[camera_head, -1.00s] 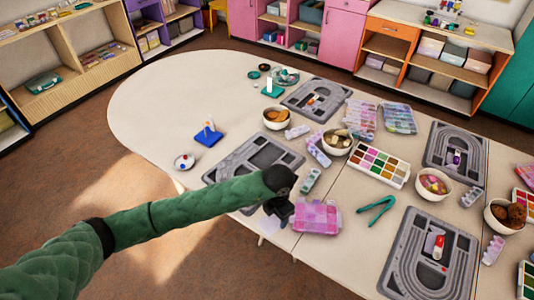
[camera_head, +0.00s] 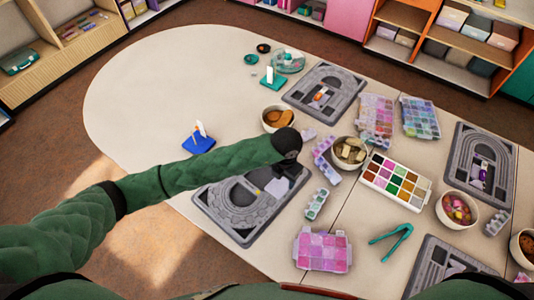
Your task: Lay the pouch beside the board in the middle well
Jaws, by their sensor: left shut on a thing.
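The grey bead board (camera_head: 225,222) nearest my left arm lies on the table, with curved grooves and dark wells. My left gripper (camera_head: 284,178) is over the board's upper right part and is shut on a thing. A small pale grey patch (camera_head: 276,188) shows just under the fingers; it looks like the pouch, but the arm and gripper hide much of it. I cannot tell whether it touches the board. The board's middle is partly covered by my forearm. My right gripper is not in view.
A pink bead box (camera_head: 322,250) and teal tweezers (camera_head: 391,242) lie to the right. A slim bead case (camera_head: 317,203) lies close to the board. A blue stand (camera_head: 198,144) is at the left. Other boards (camera_head: 325,90) and bowls stand around. The table's left part is clear.

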